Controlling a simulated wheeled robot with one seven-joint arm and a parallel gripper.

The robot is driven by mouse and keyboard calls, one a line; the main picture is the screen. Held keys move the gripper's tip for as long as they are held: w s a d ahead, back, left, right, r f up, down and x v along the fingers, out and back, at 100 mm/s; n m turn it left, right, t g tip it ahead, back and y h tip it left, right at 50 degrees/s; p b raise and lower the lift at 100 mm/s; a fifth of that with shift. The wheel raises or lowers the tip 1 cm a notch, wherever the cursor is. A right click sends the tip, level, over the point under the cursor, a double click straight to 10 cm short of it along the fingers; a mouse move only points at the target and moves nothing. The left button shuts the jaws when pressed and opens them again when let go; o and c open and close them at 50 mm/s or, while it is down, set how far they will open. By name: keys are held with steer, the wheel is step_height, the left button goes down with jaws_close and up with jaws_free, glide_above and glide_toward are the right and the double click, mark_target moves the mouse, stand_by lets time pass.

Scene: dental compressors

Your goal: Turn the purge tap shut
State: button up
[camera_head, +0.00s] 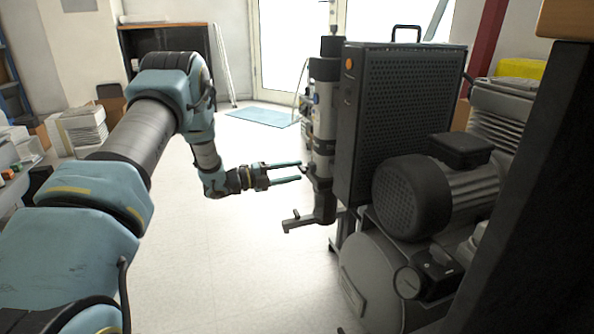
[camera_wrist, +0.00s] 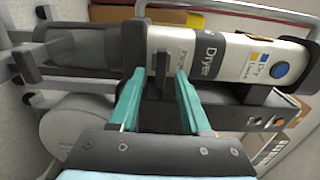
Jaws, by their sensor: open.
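The purge tap shows in the wrist view as a short dark lever (camera_wrist: 160,66) on the dryer column, beside a label that seems to read "Purge". The dryer column (camera_head: 323,125) stands upright in the head view; its white "Dryer" panel (camera_wrist: 215,55) fills the upper wrist view. My gripper (camera_head: 299,171) reaches in from the left, level, with its tips close to the column's lower part. In the wrist view my gripper (camera_wrist: 160,78) is open, with one teal finger on each side of the lever. Contact cannot be made out. In the head view the tap is small and partly hidden by the fingertips.
A perforated black cabinet (camera_head: 395,110) stands right of the column. A compressor motor (camera_head: 430,195) and tank (camera_head: 370,275) are in front of it. A grey outlet arm (camera_head: 300,222) sticks out left below my gripper. The floor (camera_head: 200,270) to the left is clear.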

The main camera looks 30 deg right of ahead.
steer(key=w+a+p, duration=0.1)
steer(key=a+p, duration=0.1)
steer(key=a, duration=0.7)
steer(key=shift+w+a, duration=0.1)
